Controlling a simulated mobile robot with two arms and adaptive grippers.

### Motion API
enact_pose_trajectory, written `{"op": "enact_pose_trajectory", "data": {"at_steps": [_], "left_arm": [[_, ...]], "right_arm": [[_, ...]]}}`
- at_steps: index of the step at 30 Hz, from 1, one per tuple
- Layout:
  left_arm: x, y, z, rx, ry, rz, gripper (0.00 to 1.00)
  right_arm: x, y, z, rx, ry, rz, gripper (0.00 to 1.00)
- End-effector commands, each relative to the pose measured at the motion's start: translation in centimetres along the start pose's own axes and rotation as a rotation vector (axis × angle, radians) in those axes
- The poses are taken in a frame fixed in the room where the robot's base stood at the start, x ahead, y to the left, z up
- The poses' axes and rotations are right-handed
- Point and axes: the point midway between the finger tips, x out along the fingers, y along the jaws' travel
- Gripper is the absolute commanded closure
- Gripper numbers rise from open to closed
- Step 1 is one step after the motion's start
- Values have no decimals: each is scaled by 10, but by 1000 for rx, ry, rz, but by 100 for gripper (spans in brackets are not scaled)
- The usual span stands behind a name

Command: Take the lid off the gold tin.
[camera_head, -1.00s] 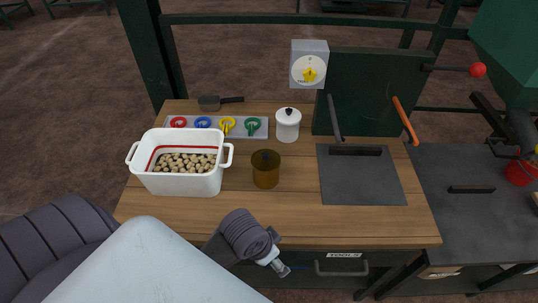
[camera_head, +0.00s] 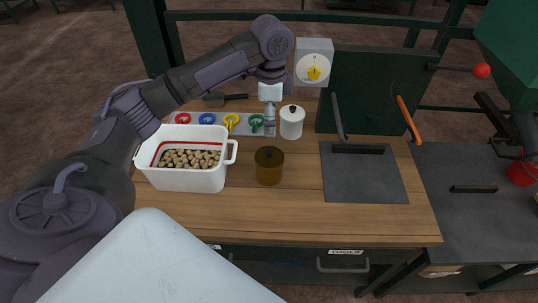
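The gold tin (camera_head: 269,175) stands upright on the wooden table, right of the white bin. Its dark lid with a small knob (camera_head: 269,155) appears to sit on top. My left arm reaches in from the left over the bin and bends down behind the tin. My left gripper (camera_head: 269,132) points down between the green ring and the white canister, beyond the tin and apart from its lid. Its fingers are too small to tell open from shut. My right gripper is not in view.
A white lidded canister (camera_head: 291,122) stands close to the right of my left gripper. The white bin of nuts (camera_head: 187,180) is left of the tin. A grey strip with colored rings (camera_head: 217,128), a dial box (camera_head: 313,66) and a dark plate (camera_head: 362,178) surround it. The front table is clear.

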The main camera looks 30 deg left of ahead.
Motion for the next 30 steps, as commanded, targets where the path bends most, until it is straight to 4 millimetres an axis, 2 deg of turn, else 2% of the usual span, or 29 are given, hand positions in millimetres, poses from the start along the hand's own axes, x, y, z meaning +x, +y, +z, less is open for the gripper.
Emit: {"op": "enact_pose_trajectory", "data": {"at_steps": [2, 4, 13, 22, 30], "left_arm": [[0, -2, 3, 0, -3, 4, 0], [9, -2, 3, 0, -5, 8, 0], [65, -2, 2, -1, -2, 5, 0], [90, -2, 3, -1, -3, 4, 0], [128, -3, 4, 0, -1, 3, 0]], "right_arm": [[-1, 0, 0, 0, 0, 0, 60], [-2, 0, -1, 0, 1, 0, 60], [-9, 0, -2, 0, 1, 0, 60], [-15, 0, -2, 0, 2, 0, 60], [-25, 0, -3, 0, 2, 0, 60]]}}
